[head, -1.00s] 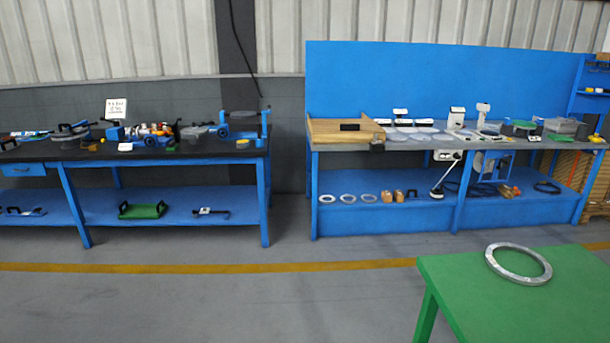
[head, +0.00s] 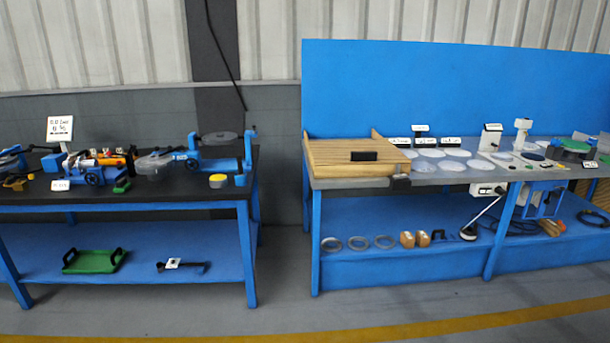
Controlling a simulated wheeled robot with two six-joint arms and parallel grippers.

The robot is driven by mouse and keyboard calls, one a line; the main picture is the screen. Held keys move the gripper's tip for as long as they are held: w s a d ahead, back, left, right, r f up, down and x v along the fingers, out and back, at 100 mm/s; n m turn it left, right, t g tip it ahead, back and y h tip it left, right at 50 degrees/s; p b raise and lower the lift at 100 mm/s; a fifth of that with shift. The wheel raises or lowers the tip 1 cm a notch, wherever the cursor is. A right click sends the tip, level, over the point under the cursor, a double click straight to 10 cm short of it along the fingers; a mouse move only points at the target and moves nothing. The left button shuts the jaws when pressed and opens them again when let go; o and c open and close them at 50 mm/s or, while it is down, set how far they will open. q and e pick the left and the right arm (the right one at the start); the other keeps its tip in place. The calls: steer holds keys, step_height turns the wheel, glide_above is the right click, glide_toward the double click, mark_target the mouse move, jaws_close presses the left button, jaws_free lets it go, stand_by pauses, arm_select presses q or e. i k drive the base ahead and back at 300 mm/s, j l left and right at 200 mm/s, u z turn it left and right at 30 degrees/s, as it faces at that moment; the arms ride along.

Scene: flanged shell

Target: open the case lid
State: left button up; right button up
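A wooden, slatted, box-like thing (head: 335,172) sits at the left end of the right workbench's top. It looks like the case, with a black block or handle (head: 377,156) on its upper face. Its slatted top appears to lie down flat, and I cannot see inside it. A small grey piece shows at its front right corner. Neither of my grippers shows in the head view.
The right blue workbench (head: 400,272) has a tall blue back panel (head: 440,90). White discs and small devices stand on its top; rings lie on its lower shelf. A dark-topped bench (head: 130,193) with tools stands left. The floor (head: 400,315) in front is clear, with a yellow line.

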mark_target(356, 147)
steer(key=i+z, duration=0.25)
steer(key=i, duration=0.6)
steer(key=i+z, duration=0.2)
steer(key=i, duration=0.6)
